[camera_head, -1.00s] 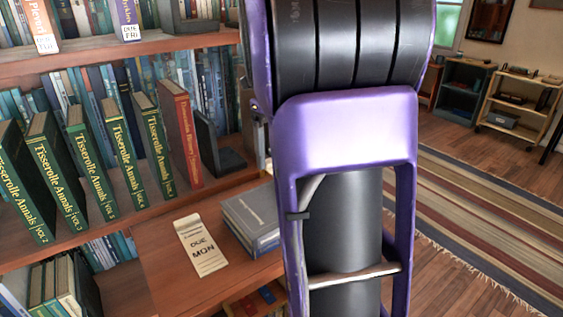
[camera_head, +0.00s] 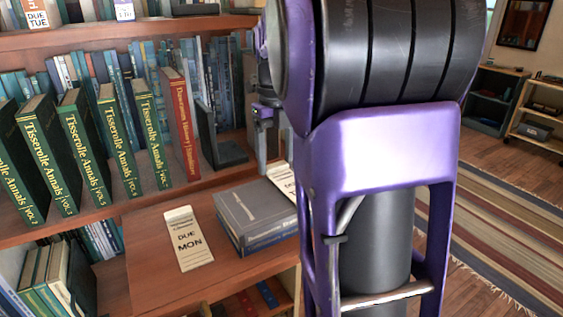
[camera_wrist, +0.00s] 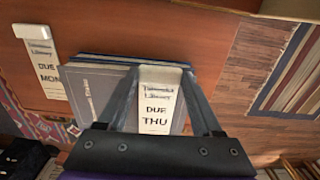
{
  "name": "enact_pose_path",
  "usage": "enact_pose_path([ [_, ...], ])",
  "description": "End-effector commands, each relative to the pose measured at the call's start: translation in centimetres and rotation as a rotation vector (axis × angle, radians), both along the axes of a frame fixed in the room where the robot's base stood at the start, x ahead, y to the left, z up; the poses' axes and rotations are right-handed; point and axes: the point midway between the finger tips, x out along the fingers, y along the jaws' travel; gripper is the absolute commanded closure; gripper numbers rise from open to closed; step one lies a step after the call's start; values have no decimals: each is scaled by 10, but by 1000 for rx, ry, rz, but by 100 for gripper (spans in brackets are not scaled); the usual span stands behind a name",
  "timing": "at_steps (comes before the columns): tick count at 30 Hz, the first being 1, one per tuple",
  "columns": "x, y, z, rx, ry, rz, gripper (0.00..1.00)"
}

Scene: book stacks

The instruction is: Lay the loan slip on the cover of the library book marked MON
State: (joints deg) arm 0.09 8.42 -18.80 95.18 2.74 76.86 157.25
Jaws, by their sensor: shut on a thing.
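My gripper (camera_wrist: 160,72) is shut on a cream loan slip (camera_wrist: 158,105) printed DUE THU, its fingertips at the slip's top end. The slip is over a grey book (camera_wrist: 92,90); I cannot tell if it touches the cover. In the head view part of a slip (camera_head: 284,180) shows at the grey book's (camera_head: 245,212) far right corner, and my arm hides the rest. Another slip (camera_head: 188,240), printed DUE MON, lies on the wooden ledge left of the grey book; it also shows in the wrist view (camera_wrist: 44,68). I see no book bearing a MON mark.
Green Tisserolle Annals volumes (camera_head: 90,150) and a red book (camera_head: 180,125) stand on the shelf behind, beside a dark bookend (camera_head: 208,135). Tags, one reading DUE TUE (camera_head: 37,14), hang above. The wooden ledge (camera_head: 150,275) is clear around the MON slip.

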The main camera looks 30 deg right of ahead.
Motion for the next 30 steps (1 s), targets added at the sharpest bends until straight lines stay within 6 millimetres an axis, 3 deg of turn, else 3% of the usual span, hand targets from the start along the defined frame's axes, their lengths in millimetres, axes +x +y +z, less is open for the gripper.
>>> enact_pose_path([
  [12, 0, 0, -4, 0, 1, 0, 93],
  [13, 0, 0, -3, 0, 1, 0, 28],
  [17, 0, 0, -3, 0, 1, 0, 5],
  [26, 0, 0, -2, 0, 0, 0, 3],
  [30, 0, 0, 12, -1, -1, 0, 3],
])
